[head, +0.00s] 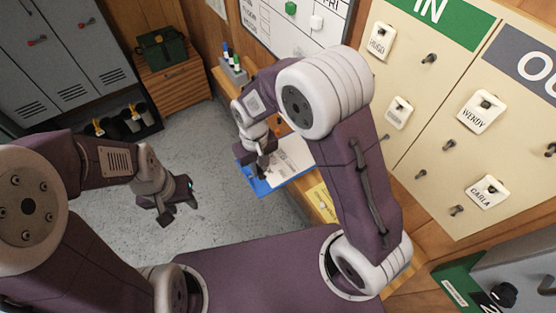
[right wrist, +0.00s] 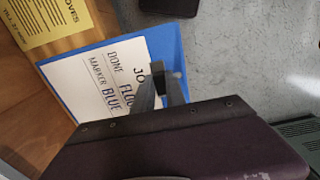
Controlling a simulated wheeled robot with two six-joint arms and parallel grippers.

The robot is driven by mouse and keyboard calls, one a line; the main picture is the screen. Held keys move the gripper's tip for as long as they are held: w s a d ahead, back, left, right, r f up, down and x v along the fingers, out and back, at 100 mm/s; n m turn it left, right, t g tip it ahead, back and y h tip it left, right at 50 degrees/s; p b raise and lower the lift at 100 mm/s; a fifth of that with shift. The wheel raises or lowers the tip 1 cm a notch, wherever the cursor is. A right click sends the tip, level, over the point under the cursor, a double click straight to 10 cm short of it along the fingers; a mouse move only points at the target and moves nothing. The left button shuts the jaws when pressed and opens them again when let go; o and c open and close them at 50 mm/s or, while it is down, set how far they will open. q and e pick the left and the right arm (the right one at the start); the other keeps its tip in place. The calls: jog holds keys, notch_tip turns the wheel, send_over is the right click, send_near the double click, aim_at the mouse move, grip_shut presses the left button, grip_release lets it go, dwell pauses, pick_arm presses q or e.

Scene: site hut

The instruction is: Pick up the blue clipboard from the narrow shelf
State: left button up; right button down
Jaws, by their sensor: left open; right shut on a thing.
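The blue clipboard (head: 264,189) carries a white sheet and juts out past the narrow shelf (head: 318,201), over the floor. In the right wrist view the clipboard (right wrist: 168,44) shows printed lines, with "MARKER" and "BLUE" readable. My right gripper (head: 262,170) is shut on the clipboard's edge; its fingers (right wrist: 160,84) cover part of the sheet. I cannot tell whether the clipboard still touches the shelf, as my right arm hides part of it. My left gripper (head: 178,207) is open and empty over the floor, left of the clipboard.
A yellow sheet (head: 322,201) lies beside the clipboard. A marker holder (head: 233,70) stands further back. A tag board (head: 435,90) with pegs is on the right wall. Lockers (head: 65,60), boots and a wooden cabinet (head: 177,88) stand at the back left. The floor between is clear.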

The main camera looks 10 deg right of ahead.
jog(key=s+a+b, duration=0.1)
jog(key=s+a, duration=0.2)
jog(key=a, duration=0.7)
jog(key=shift+s, duration=0.35)
